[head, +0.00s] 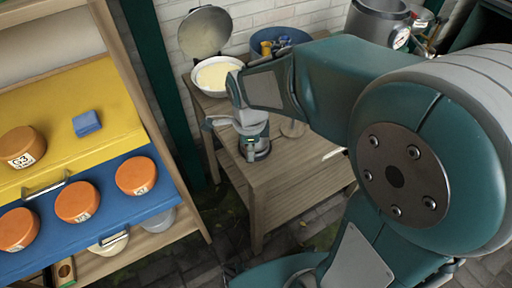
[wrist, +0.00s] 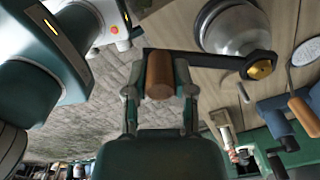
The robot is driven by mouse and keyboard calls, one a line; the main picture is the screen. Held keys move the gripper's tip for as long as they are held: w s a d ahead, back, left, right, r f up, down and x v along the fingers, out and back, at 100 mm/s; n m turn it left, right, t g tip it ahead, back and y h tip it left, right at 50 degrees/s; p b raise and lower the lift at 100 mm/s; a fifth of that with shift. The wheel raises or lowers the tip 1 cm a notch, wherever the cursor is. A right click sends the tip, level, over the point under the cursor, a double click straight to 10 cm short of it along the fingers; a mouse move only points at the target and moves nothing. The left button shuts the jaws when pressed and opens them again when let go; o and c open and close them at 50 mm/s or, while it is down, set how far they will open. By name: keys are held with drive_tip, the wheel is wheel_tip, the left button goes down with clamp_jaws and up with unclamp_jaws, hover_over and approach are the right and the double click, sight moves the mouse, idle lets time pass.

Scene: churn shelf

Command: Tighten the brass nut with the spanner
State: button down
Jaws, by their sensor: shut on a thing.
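In the wrist view, my gripper (wrist: 160,91) is shut on the brown cylindrical handle of the spanner (wrist: 213,58), one finger on each side. The spanner's dark flat bar runs right from the handle. Its far end is at the brass nut (wrist: 260,69), a gold-coloured piece beside a silver rounded vessel (wrist: 236,30). I cannot tell how fully the spanner's end surrounds the nut. In the head view my arm reaches over the wooden table, and the spanner and nut cannot be made out.
The wooden table (head: 285,178) carries a white bowl (head: 207,91) with a raised lid and a blue tub (head: 276,48). A shelf unit with several orange round tubs (head: 136,176) stands at left. A steel vessel with a gauge (head: 378,20) is at back right. Paved floor lies between.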

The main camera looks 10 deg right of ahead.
drive_tip(key=shift+w+a, duration=0.3)
drive_tip(key=shift+a, duration=0.45)
drive_tip(key=shift+r, duration=0.15)
drive_tip(key=shift+r, duration=2.85)
